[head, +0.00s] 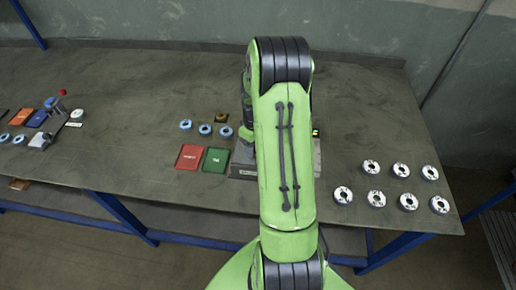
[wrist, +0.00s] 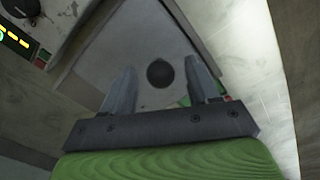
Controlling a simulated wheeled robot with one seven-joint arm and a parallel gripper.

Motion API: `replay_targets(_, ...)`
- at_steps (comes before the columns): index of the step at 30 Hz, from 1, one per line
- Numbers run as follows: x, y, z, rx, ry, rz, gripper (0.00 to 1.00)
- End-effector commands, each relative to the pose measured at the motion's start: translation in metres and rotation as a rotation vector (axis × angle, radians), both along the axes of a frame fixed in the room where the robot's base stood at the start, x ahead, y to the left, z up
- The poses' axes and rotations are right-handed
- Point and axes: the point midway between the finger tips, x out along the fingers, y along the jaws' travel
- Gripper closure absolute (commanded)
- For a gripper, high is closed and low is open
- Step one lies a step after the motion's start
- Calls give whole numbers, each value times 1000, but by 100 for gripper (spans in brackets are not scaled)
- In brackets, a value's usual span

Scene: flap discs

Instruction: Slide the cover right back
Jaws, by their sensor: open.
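In the wrist view, a flat light-grey plate (wrist: 150,35) fills the middle, with a round black spot or knob (wrist: 160,73) on it. It looks like the cover, but I cannot tell how far along its slide it sits. My gripper (wrist: 160,66) is open, its two grey fingers apart on either side of the black round. I cannot tell whether the fingers touch the plate. In the head view, my green arm hides the gripper and most of the grey machine (head: 243,172); only its edges show.
Several silver discs (head: 372,167) lie on the table (head: 350,110) at the right. A red card (head: 190,157), a green card (head: 215,160) and blue-rimmed discs (head: 205,129) lie left of the machine. A control box with lit display (wrist: 15,40) stands beside the plate.

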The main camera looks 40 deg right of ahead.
Motion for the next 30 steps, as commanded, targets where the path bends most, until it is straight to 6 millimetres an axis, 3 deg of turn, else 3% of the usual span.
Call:
replay_targets(1,0,0,1,0,0,0,44)
replay_targets(9,0,0,2,0,0,0,83)
replay_targets(30,26,-33,2,0,-1,-1,83)
